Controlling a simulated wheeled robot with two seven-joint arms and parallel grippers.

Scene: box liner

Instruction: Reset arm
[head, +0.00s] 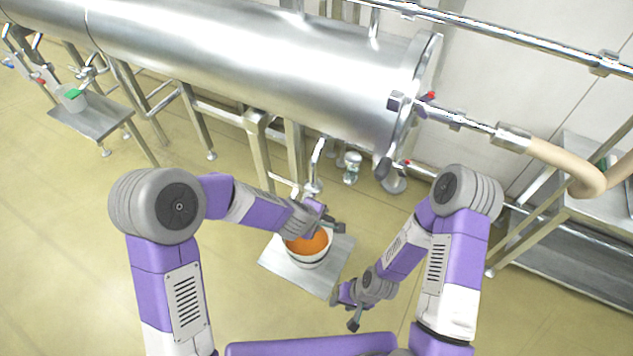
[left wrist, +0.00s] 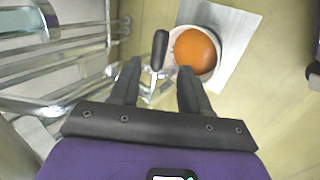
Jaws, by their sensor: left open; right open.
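My left gripper (head: 330,222) is open above the far rim of a white bucket in the head view. In the left wrist view its two fingers (left wrist: 160,78) stand apart, with a black-handled lever (left wrist: 159,48) showing between and beyond them; I cannot tell whether they touch it. The white bucket (head: 309,263) holds an orange content (head: 306,243) and stands on a metal plate (head: 277,263). The orange content (left wrist: 195,50) also shows in the left wrist view. My right gripper (head: 345,311) is open and empty, to the lower right of the plate.
A large steel cylinder (head: 250,60) on legs spans the back, with pipes and valves beneath it. A beige hose (head: 560,158) runs from its right end. A metal rack (head: 580,255) stands at the right. A small platform (head: 98,117) holds a container at the far left. Floor at the left is clear.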

